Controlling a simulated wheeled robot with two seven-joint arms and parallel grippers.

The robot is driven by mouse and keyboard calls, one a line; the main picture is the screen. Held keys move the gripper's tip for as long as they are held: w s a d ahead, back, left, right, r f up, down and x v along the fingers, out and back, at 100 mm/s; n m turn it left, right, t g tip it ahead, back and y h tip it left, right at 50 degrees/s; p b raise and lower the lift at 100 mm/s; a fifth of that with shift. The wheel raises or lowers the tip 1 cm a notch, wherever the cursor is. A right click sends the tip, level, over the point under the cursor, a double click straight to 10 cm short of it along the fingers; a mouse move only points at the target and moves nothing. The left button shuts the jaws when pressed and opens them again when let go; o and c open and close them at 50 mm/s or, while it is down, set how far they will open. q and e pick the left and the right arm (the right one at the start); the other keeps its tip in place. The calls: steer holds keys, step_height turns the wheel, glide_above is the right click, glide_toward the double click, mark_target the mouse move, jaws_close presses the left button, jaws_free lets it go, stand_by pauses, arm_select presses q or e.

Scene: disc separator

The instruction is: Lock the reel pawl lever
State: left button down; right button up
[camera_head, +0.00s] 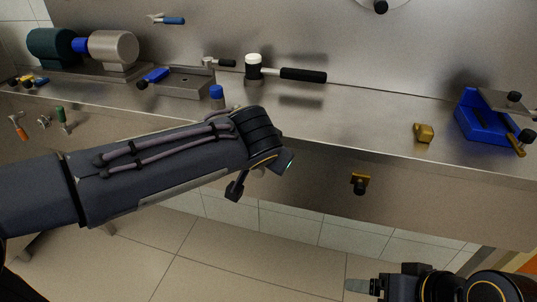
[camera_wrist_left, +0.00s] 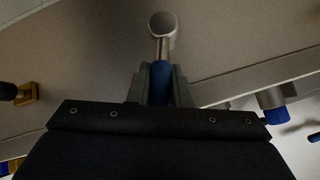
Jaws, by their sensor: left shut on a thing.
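A lever with a blue handle (camera_wrist_left: 160,82) and a bright metal shaft ending in a round metal boss (camera_wrist_left: 162,25) shows in the left wrist view. I take it for the reel pawl lever, but its parts are not labelled. My left gripper (camera_wrist_left: 157,88) has its fingers on both sides of the blue handle and is shut on it. In the head view my left forearm and wrist hide this lever and the fingertips. My right gripper (camera_head: 360,286) is at the bottom right, away from the bench, seen side-on; its opening cannot be judged.
On the metal bench (camera_head: 350,125) are a mallet (camera_head: 290,73), a blue-handled fixture (camera_head: 178,80), a blue-capped post (camera_head: 217,92), a brass block (camera_head: 424,132) and a blue vise-like device (camera_head: 480,120). A brass-mounted black knob (camera_head: 360,183) sticks out of the bench front.

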stand_by(0.4)
arm_select(q)
steer(key=c, duration=1.3)
jaws_free()
steer(key=p+v, duration=0.1)
steer(key=v, duration=0.6)
steer(key=shift+s+a+r+p, duration=0.1)
steer(key=shift+s+r+p, duration=0.15)
steer(key=shift+p, duration=0.15)
